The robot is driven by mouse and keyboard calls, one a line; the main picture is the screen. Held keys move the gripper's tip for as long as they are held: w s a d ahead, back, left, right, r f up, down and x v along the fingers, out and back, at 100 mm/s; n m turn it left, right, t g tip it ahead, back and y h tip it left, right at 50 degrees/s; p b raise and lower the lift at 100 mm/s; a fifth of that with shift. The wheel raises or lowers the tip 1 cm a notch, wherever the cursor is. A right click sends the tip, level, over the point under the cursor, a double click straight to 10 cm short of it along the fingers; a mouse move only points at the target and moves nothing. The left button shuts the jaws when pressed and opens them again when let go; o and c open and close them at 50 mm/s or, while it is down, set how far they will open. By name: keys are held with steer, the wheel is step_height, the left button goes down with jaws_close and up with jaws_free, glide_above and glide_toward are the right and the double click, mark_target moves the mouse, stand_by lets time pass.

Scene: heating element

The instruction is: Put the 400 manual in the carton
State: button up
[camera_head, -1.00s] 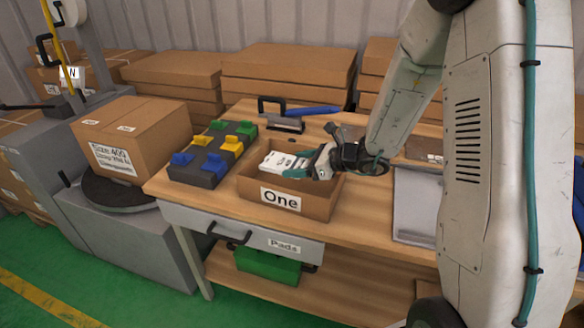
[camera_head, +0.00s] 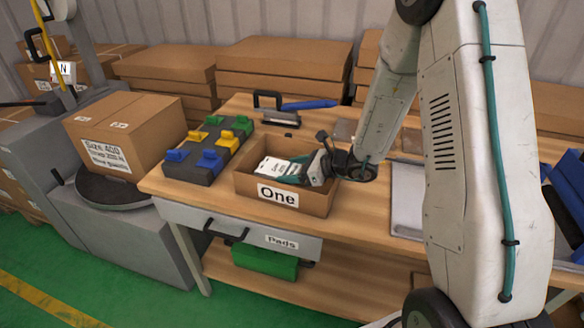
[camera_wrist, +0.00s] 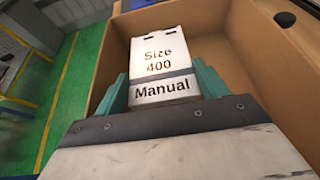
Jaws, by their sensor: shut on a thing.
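The 400 manual (camera_wrist: 158,55) is a white booklet labelled "Size 400 Manual" in the wrist view. My gripper (camera_wrist: 160,88) is shut on it, with a teal finger at each side. In the head view my gripper (camera_head: 298,173) is inside the open carton labelled "One" (camera_head: 280,197), and the manual (camera_head: 270,166) shows white between the carton's walls. The carton (camera_wrist: 215,55) also surrounds the manual in the wrist view. Whether the manual touches the carton's floor I cannot tell.
A black rack (camera_head: 203,172) with blue, yellow and green pieces stands left of the carton. A large closed "Size 400" box (camera_head: 125,135) stands on a turntable at left.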

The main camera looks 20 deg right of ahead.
steer(key=o, duration=1.1)
